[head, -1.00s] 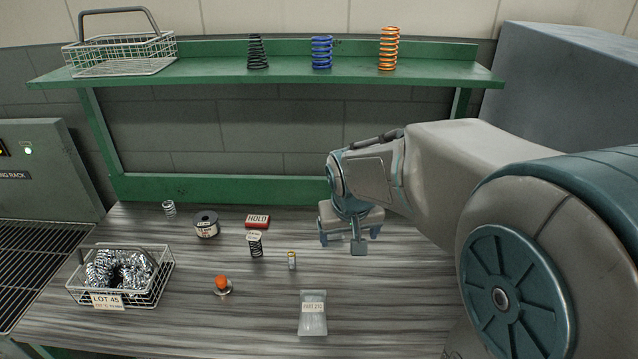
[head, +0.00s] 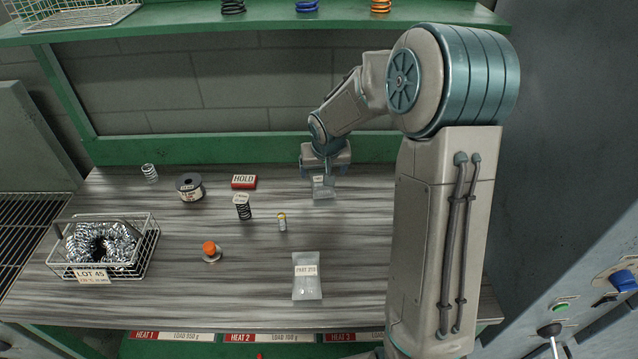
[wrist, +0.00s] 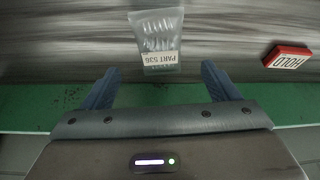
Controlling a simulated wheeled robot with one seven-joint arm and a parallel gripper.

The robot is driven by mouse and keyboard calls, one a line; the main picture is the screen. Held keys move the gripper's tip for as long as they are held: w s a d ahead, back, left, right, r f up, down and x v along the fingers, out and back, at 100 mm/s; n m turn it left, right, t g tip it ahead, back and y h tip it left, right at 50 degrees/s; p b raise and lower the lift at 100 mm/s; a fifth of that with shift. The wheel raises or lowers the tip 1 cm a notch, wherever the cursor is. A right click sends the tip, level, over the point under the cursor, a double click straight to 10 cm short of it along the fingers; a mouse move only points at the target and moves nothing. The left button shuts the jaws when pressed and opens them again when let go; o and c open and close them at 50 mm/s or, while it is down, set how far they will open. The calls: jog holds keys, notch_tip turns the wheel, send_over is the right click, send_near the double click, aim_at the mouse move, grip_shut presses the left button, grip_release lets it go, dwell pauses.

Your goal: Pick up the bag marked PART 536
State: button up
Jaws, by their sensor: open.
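The clear bag marked PART 536 (wrist: 157,35) lies on the grey streaked bench top in the wrist view. Its label reads upside down there, and coiled parts show faintly inside. In the head view the bag (head: 322,190) shows just below my gripper (head: 325,168), partly covered by it at the back of the bench. My gripper also shows in the wrist view (wrist: 160,82). Its two blue fingers are spread apart and nothing is between them. The bag lies beyond the fingertips, roughly centred between them, and no contact shows.
Another clear bag (head: 307,277) with a different label lies nearer the front. A red HOLD block (head: 244,182), a spool (head: 190,187), a dark spring (head: 243,208), a small yellow-topped cylinder (head: 282,222) and an orange-topped item (head: 210,251) stand left. A wire basket (head: 148,262) holds coils.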

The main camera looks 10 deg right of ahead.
jog(key=shift+x, duration=2.9)
jog(key=shift+s+f, duration=0.1)
jog(key=shift+s, duration=0.05)
jog(key=c, duration=1.2)
